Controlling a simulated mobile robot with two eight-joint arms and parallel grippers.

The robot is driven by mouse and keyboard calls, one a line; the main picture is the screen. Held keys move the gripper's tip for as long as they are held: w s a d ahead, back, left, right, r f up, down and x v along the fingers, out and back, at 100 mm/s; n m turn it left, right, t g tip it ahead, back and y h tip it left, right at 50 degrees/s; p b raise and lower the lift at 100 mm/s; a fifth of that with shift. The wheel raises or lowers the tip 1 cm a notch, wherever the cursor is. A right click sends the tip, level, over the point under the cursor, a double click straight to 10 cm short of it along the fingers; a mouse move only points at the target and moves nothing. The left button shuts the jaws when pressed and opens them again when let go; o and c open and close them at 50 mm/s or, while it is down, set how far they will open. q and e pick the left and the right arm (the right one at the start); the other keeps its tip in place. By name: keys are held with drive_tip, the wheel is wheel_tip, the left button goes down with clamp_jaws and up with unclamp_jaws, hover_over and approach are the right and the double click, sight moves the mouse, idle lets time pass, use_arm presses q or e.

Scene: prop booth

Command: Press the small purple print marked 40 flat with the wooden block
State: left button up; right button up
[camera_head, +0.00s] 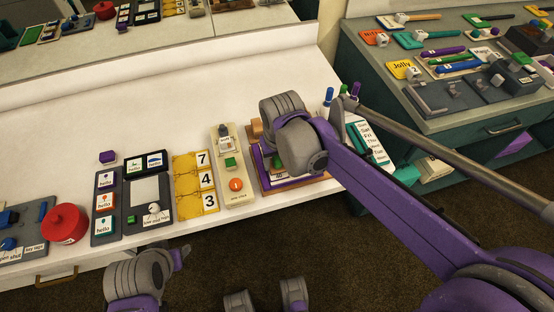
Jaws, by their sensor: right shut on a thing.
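My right gripper (278,152) is over a brown board (266,187) near the front of the white table, and its own wrist hides much of it. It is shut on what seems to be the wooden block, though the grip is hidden. A tan wooden piece (257,128) shows at the wrist's left edge; I cannot tell if it is the held block. A purple-edged print (262,168) lies on the board, partly covered, with green beside it. Its number cannot be read. My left gripper (180,256) is low at the front edge, its jaw state unclear.
Left of the board are a cream panel (239,188), a yellow number card (186,200), dark grey trays (107,180) and a red round container (65,222). A green side table (440,110) holds many props. The table's back is clear.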

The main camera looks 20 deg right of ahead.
drive_tip(key=shift+f, duration=0.35)
idle(1.2)
drive_tip(key=shift+s+r+p, duration=0.2)
drive_tip(key=shift+r+p, duration=0.95)
drive_tip(key=shift+r, duration=0.35)
drive_tip(key=shift+s+r+p, duration=0.15)
drive_tip(key=shift+r+p, duration=1)
drive_tip(key=shift+r, duration=0.35)
drive_tip(key=shift+s+f, duration=0.15)
